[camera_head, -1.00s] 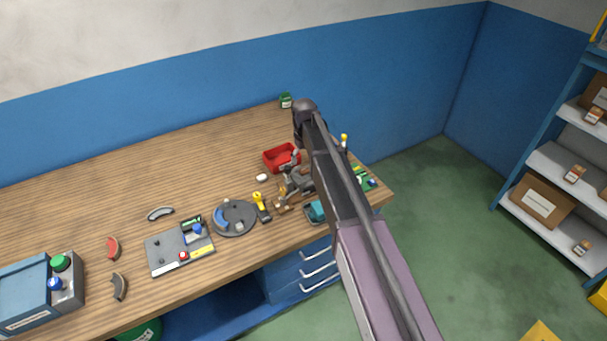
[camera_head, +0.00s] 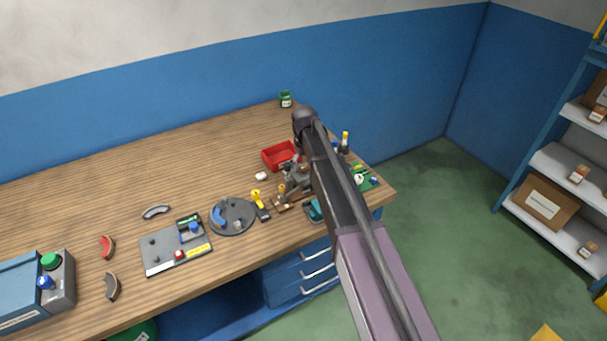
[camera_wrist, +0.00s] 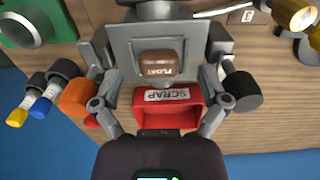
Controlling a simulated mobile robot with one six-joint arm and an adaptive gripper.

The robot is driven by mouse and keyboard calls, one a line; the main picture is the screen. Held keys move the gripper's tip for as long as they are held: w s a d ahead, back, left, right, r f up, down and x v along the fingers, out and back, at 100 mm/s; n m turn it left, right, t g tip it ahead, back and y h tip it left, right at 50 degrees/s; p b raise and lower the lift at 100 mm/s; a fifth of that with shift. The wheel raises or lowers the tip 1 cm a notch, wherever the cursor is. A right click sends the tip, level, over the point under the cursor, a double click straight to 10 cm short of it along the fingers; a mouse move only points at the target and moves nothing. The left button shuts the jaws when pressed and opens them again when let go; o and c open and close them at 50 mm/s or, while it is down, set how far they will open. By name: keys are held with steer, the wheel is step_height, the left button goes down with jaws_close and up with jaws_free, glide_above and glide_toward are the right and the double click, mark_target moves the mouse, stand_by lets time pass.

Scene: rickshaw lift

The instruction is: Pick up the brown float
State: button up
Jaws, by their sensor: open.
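The brown float (camera_wrist: 156,63), a small rounded block with a white "FLOAT" label, shows near the middle of the wrist view. It is in front of a grey block-like part (camera_wrist: 150,38). My gripper (camera_wrist: 157,55) is open, with one finger on each side of the float and a visible gap on both sides. In the head view my gripper (camera_head: 297,180) is low over the right part of the bench. There my arm and the clutter hide the float, and I cannot make it out.
A red tray (camera_head: 270,158) stands behind my gripper; its "SCRAP" label shows in the wrist view (camera_wrist: 187,108). A round dark plate (camera_head: 240,207), a yellow-handled tool (camera_head: 257,196) and a teal item (camera_head: 313,210) are close by. The bench's back left is clear.

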steer(key=shift+f, duration=0.55)
steer(key=c, duration=0.9)
